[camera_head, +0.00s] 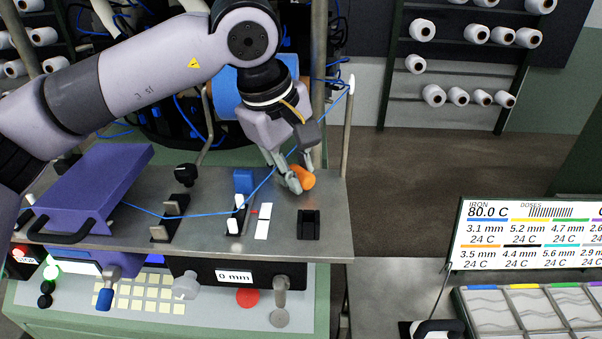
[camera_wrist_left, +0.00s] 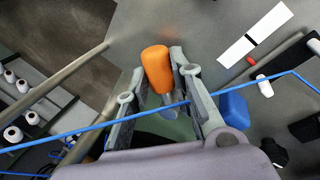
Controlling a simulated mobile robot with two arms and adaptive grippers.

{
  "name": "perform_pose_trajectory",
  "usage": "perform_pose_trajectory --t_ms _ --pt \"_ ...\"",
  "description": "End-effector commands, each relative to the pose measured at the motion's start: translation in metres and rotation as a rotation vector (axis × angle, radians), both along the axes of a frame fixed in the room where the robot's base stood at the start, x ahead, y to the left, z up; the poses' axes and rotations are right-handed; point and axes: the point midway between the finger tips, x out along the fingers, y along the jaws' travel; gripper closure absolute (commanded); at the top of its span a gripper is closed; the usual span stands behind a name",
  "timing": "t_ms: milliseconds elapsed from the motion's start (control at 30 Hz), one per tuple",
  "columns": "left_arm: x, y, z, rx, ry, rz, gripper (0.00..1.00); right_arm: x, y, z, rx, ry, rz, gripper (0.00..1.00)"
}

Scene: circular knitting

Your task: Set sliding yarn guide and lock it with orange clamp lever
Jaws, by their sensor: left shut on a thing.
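The orange clamp lever (camera_head: 304,178) stands near the right end of the grey metal plate. My left gripper (camera_head: 292,177) is shut on it from above; in the left wrist view the orange handle (camera_wrist_left: 158,68) sits between the two fingers (camera_wrist_left: 160,90). The lever's lower part is hidden. Left of it is the yarn guide, with a blue block (camera_head: 243,181), white pieces (camera_head: 234,226) and a red pointer (camera_head: 254,212) beside a white strip with a black line (camera_head: 264,221). My right gripper is not in view.
A blue yarn (camera_head: 215,214) crosses the plate and rises to a post (camera_head: 348,130) at the right, passing close to my left gripper. A purple box (camera_head: 95,185) lies on the left of the plate. A label reads 0 mm (camera_head: 233,276). A black block (camera_head: 308,225) sits in front.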

Motion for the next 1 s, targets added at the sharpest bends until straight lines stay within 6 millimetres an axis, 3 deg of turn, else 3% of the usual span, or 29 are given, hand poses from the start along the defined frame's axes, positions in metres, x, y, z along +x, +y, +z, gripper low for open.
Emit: perform_pose_trajectory --t_ms 400,967,1000 --pt "-0.0054 0.0085 0.0004 -0.002 -0.001 -0.196 1.0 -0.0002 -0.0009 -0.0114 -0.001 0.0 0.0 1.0" --pt "-0.006 0.0096 0.0015 -0.001 -0.002 -0.224 1.0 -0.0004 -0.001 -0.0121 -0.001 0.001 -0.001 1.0" --pt "-0.006 0.0096 0.0015 -0.002 -0.002 -0.224 0.76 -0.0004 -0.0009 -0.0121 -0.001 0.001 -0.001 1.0"
